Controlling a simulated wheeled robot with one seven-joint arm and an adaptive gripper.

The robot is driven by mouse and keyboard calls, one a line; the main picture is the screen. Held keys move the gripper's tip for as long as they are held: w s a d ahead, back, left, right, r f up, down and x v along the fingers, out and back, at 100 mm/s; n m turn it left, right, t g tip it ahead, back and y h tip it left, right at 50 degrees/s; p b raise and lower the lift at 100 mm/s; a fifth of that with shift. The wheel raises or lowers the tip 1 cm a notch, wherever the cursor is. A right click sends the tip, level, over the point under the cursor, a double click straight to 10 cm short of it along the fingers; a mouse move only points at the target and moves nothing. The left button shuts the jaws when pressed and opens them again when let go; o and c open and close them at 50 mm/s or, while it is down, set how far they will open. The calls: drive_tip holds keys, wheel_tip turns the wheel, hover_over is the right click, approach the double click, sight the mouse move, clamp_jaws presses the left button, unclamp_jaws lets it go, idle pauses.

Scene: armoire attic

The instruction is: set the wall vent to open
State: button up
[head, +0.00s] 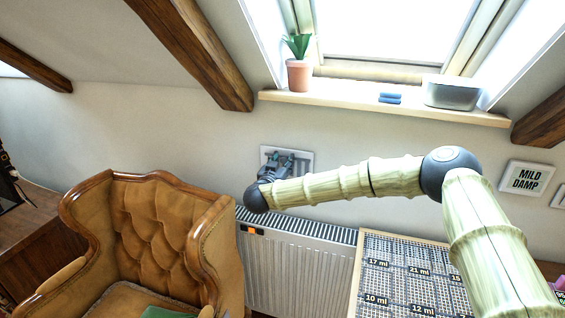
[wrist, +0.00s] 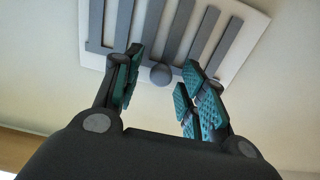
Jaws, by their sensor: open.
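The wall vent (head: 305,158) is a pale plate on the wall above the radiator, mostly hidden in the head view by my gripper (head: 287,163). In the wrist view the vent (wrist: 258,33) shows grey slats on a white plate, with a round grey knob (wrist: 161,74) at its lower edge. My gripper (wrist: 160,85) is open, with teal pads on its fingers. In the wrist picture the knob appears between the two fingertips. The fingers do not appear closed on it, and I cannot tell how far they are from it.
A ribbed radiator (head: 290,270) stands under the vent. Above is a sill (head: 345,98) with a potted plant (head: 298,68) and a metal tub (head: 452,93).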

clamp_jaws()
drive_tip(key=shift+a, duration=0.1)
drive_tip(key=shift+w+a+f, duration=0.15)
drive_tip(key=shift+a, duration=0.7)
